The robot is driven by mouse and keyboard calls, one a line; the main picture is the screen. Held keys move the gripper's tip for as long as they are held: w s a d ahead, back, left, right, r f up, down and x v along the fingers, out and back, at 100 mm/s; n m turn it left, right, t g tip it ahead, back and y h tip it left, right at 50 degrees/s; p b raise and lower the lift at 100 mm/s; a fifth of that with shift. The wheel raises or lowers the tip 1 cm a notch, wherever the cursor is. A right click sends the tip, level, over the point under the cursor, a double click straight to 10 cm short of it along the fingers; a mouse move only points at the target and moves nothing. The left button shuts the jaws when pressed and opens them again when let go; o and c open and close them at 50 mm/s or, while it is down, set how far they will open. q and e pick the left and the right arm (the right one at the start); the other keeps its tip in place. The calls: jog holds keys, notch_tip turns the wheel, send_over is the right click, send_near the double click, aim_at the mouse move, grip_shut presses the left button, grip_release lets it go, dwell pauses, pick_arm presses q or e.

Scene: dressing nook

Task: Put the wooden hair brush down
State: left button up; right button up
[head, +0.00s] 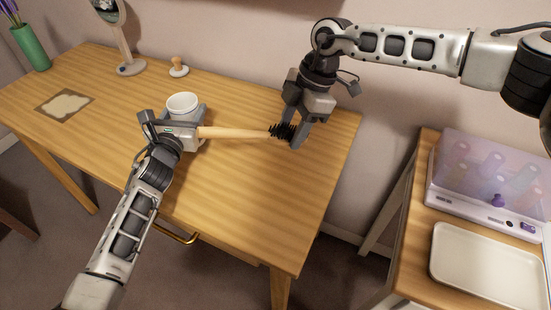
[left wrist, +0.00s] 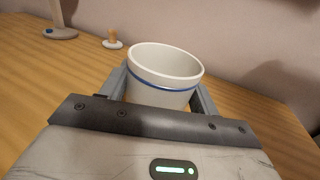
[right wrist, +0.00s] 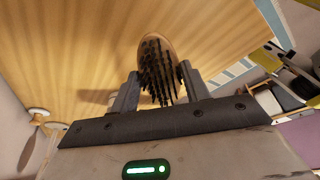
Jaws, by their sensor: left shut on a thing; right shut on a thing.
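The wooden hair brush (head: 235,133) has a long pale handle and black bristles. My right gripper (head: 293,130) is shut on its bristled head at the right part of the desk (head: 95,120). The right wrist view shows the brush head (right wrist: 158,65) between the two fingers. The handle points left, its end by my left gripper (head: 184,116); I cannot tell if they touch. Whether the brush rests on the desk is unclear. My left gripper is shut on a white cup (head: 183,103), upright, with a blue band in the left wrist view (left wrist: 165,75).
A round mirror on a stand (head: 130,66), a small wooden-knobbed item (head: 179,68) and a patterned mat (head: 64,104) are on the desk. A green vase (head: 31,47) stands at far left. A side table holds a lidded case (head: 490,170) and a cream tray (head: 485,265). The desk's front middle is clear.

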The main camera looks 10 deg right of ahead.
notch_tip(320, 180, down, 7)
jog(key=shift+f, duration=0.15)
jog(key=shift+f, duration=0.15)
jog(key=o, duration=1)
jog(key=v, duration=1.2)
